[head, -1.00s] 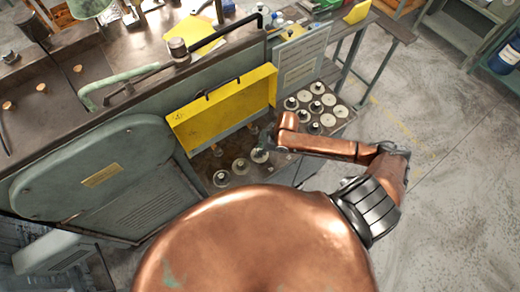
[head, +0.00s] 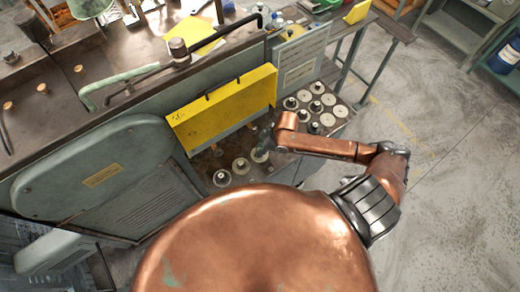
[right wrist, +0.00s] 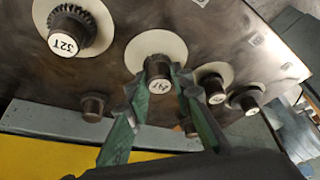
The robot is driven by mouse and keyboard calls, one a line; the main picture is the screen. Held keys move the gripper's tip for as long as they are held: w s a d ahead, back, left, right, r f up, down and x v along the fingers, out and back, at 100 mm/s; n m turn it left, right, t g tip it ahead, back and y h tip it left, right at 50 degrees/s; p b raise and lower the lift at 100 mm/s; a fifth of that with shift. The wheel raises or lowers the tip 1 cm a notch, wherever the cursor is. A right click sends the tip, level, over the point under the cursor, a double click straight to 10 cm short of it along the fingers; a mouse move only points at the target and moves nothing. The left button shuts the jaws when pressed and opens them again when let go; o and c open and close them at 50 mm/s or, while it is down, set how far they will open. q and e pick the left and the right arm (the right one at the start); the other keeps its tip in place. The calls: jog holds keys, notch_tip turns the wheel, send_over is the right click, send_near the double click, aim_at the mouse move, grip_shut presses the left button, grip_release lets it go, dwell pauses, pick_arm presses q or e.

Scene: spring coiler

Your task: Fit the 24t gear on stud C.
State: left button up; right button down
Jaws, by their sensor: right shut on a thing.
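The 24t gear (right wrist: 159,86) is a small dark piece with a pale label on its end, between my right fingertips in the right wrist view. A pale disc (right wrist: 150,45) lies behind it; I cannot tell whether they touch. My right gripper (right wrist: 158,92) has green fingers and is shut on this gear. In the head view it (head: 266,141) is small and partly hidden, beside the yellow guard. Bare brown studs (right wrist: 93,107) stand near the grey edge; no stud letter is readable. My left gripper is not in view.
A gear marked 32T (right wrist: 70,32) sits on a pale disc. Two other discs with pegs (right wrist: 213,85) are at the right. The yellow guard (head: 225,108) rises behind the work area.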

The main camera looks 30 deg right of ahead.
jog(key=shift+f, duration=0.5)
dwell(0.4)
jog(key=c, duration=1.6)
grip_release()
jog(key=w+a+p+v, duration=0.1)
jog(key=p+v, duration=0.4)
jog(key=v, duration=0.3)
jog(key=w+a+r+p+v, duration=0.1)
jog(key=p+v, duration=0.3)
jog(key=v, duration=0.4)
jog(key=w+a+r+p+v, duration=0.1)
jog(key=p+v, duration=0.4)
jog(key=v, duration=0.2)
jog(key=shift+a+r+p, duration=0.25)
jog(key=shift+r+p, duration=0.1)
jog(key=shift+r, duration=0.1)
